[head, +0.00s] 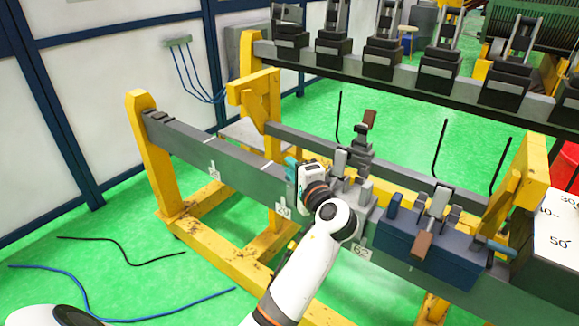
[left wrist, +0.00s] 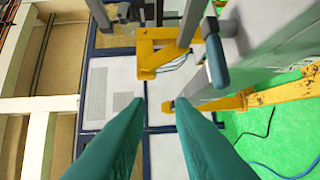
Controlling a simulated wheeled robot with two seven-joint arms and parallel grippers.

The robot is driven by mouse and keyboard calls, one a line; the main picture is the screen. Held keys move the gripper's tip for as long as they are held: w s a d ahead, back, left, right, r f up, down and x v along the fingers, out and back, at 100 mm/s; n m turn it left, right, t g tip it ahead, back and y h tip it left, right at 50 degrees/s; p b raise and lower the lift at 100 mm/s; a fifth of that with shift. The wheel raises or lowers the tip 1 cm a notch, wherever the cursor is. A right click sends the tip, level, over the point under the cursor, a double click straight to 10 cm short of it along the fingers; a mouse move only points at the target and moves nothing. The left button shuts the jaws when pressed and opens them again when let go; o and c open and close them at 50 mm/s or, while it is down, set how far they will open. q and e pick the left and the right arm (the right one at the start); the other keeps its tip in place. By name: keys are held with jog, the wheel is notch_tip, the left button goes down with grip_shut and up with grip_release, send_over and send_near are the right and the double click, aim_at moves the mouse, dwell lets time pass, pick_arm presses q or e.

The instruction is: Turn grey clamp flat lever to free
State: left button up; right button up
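The grey clamp (head: 364,188) sits on the dark beam in the middle of the head view, partly hidden behind my left wrist. Upright grey plates and a raised lever with a brown end (head: 370,118) show around it. I cannot tell for sure which part is its flat lever. My left gripper (head: 290,166) is at the clamp's left side, its teal fingers partly hidden. In the left wrist view the fingers (left wrist: 160,104) are apart with nothing between them. A dark blue-grey handle (left wrist: 216,64) on a grey bar is beyond the right finger, outside the gap. My right gripper is not in view.
A blue clamp (head: 430,250) with a brown-ended lever (head: 423,245) and a teal handle (head: 496,246) stands to the right on the same beam. The yellow frame (head: 155,150) holds the beam. A rear rail (head: 400,82) carries several black clamps. The beam's left stretch is mostly clear.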

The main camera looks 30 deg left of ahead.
pick_arm(q)
jog(key=shift+s+d+f, duration=0.2)
jog(key=shift+s+d, duration=0.25)
jog(key=shift+d, duration=0.2)
jog(key=shift+s+d+f, duration=0.2)
jog(key=shift+s+d, duration=0.2)
jog(key=shift+d, duration=0.2)
jog(key=shift+p, duration=0.35)
jog(key=shift+f, duration=0.1)
